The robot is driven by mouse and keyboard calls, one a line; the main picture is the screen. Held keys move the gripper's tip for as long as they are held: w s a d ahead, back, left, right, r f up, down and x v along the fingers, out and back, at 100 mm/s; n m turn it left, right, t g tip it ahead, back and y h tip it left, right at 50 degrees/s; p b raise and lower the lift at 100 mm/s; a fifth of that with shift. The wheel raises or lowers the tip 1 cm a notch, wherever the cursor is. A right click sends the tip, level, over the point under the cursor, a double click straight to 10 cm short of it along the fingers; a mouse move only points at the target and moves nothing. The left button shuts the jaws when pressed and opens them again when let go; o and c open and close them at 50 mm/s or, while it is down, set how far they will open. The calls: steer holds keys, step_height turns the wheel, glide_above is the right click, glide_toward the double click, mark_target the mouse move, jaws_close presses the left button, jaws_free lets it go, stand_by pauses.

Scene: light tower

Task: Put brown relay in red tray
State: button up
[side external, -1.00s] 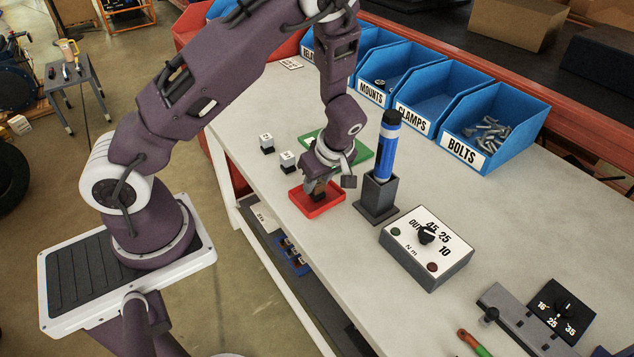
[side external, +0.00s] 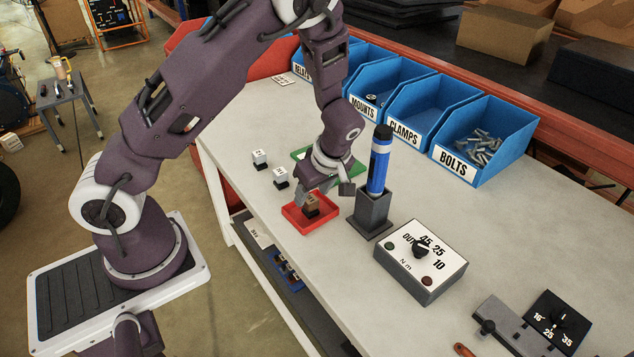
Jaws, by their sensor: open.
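The brown relay (side external: 312,203) is a small brown block with a dark base. It sits inside the red tray (side external: 298,225), a shallow tray near the table's left edge. My gripper (side external: 308,197) is just above and beside the relay, pointing down over the tray. Its jaws are open, partly hidden by the wrist, and I cannot tell whether a finger still touches the relay.
Two white-topped relays (side external: 280,176) stand left of the tray. A green tray (side external: 300,153) lies behind my wrist. A grey holder (side external: 371,212) with a blue tool (side external: 379,165) stands close right. A dial box (side external: 420,262) sits front right. Blue bins (side external: 484,140) line the back.

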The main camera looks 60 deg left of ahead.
steer(key=s+d+r+m+t+h, duration=0.15)
steer(key=s+d+r+m, duration=0.3)
steer(key=r, duration=0.65)
steer(key=s+d+r+m+t+h, duration=0.1)
steer(key=s+d+r+m+h, duration=0.3)
steer(key=r, duration=0.6)
steer(key=s+r+m+t, duration=0.3)
steer(key=s+r+m, duration=0.1)
steer(key=s+m, duration=0.5)
steer(key=shift+s+r+y, duration=0.2)
steer(key=shift+s+y, duration=0.25)
steer(key=shift+s, duration=0.7)
